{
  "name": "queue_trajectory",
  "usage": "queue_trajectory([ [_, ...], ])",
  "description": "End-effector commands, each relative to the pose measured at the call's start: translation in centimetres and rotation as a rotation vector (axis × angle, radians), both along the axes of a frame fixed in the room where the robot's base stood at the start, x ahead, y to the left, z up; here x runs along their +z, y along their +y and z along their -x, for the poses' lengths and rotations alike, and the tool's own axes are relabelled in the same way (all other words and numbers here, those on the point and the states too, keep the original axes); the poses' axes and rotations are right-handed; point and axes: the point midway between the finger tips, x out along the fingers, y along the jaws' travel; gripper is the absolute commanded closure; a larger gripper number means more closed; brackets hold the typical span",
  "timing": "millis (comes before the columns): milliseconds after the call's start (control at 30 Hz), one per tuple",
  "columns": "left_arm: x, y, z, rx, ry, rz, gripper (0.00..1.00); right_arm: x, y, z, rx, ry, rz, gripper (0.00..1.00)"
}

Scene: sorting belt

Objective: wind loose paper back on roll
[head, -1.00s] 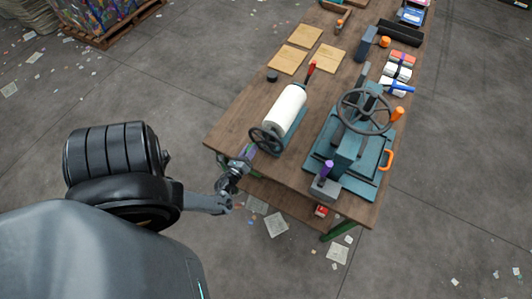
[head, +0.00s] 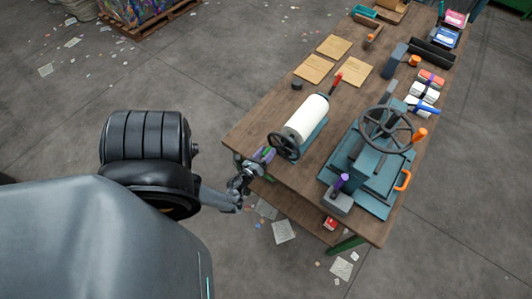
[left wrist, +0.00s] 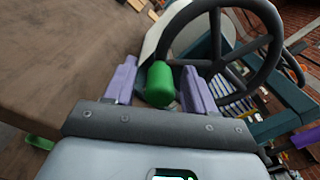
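The white paper roll (head: 306,118) lies on a blue-green stand near the left edge of the wooden table. A dark hand wheel (head: 284,147) is on its near end. In the left wrist view the wheel (left wrist: 270,45) has a green handle (left wrist: 160,85) pointing toward me. My left gripper (head: 264,155) is beside the wheel. Its purple fingers (left wrist: 160,88) stand apart on either side of the green handle, with a gap visible at the left finger. The roll is mostly hidden behind the wheel in that view. My right gripper is not in view.
A blue-green press (head: 360,165) with a large wheel stands right of the roll. A grey block with a purple handle (head: 339,196) is at its near corner. Brown sheets (head: 314,69) lie beyond the roll. The wooden table (head: 255,120) has bare wood left of the roll.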

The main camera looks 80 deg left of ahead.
Motion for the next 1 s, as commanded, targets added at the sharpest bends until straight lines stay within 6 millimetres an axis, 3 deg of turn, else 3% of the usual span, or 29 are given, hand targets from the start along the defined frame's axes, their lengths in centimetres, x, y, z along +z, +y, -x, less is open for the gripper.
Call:
queue_trajectory([
  [333, -0.1, -0.8, 0.9, 0.000, 0.002, 0.002, 0.45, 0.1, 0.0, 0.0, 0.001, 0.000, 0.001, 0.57],
  [800, -0.1, -5.9, 6.3, 0.000, 0.000, 0.002, 0.45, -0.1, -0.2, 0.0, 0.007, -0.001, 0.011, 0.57],
  [1000, -0.1, -7.1, 7.5, 0.001, 0.000, 0.001, 0.45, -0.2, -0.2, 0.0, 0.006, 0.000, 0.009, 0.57],
])
